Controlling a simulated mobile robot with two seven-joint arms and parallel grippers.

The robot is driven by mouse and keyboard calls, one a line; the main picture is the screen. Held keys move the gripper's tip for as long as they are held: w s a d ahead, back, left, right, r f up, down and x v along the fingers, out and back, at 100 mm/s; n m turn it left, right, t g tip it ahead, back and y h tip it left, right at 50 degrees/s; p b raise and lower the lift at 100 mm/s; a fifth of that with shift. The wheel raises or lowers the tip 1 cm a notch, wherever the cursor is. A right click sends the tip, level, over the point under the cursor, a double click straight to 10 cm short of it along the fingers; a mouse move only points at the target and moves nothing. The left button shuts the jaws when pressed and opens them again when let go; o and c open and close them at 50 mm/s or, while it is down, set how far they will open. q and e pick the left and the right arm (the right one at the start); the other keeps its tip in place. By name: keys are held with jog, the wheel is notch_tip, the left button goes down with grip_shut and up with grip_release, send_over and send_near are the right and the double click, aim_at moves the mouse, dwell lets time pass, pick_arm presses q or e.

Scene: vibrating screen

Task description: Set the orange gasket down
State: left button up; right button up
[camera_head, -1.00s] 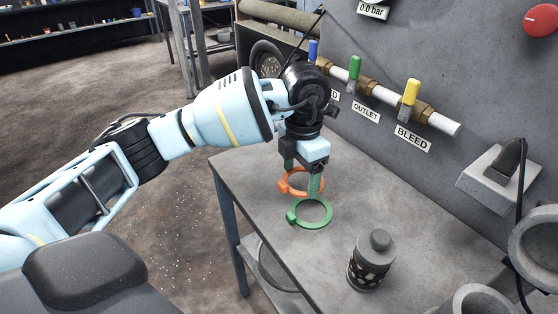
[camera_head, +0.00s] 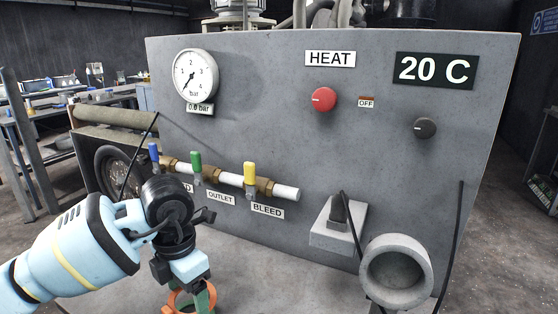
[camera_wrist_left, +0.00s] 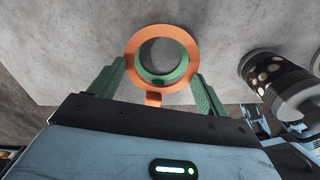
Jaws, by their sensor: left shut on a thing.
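The orange gasket (camera_wrist_left: 162,29) is a flat ring with a small tab, held between the green fingers of my left gripper (camera_wrist_left: 160,72) in the left wrist view. The fingers press its outer edge from both sides. A green ring (camera_wrist_left: 160,78) shows through its hole; how far below it lies is hard to tell. In the head view my left gripper (camera_head: 194,298) is at the bottom edge, with part of the orange gasket (camera_head: 178,297) beside a green finger; the rest is cut off.
Behind the gripper is the grey panel (camera_head: 300,140) with pipe valves (camera_head: 250,175). A grey ring-shaped holder (camera_head: 397,245) juts out at the right.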

pick_arm(q)
jog(key=m, duration=0.1)
jog(key=s+m+p, duration=0.1)
jog(key=m, duration=0.1)
jog(key=shift+s+a+r, duration=0.25)
jog(key=shift+s, duration=0.05)
jog(key=s+a+r+m+p, duration=0.1)
jog(key=s+r+m+p, duration=0.1)
jog(key=s+m+p, duration=0.2)
jog(key=s+a+r+m+p, duration=0.1)
jog(key=s+r+m+p, duration=0.2)
jog(key=s+m, duration=0.7)
jog(key=m+p, duration=0.2)
jog(key=m, duration=0.9)
jog(key=shift+r+m, duration=0.25)
jog(key=shift+m, duration=0.05)
pick_arm(e)
jog(key=w+r+t, duration=0.2)
jog(key=w+r, duration=0.3)
jog(key=r, duration=0.6)
jog(key=shift+w+d+r, duration=0.3)
jog(key=shift+d+r, duration=0.05)
pick_arm(q)
jog(key=shift+s, duration=0.15)
pick_arm(e)
jog(key=shift+d, duration=0.1)
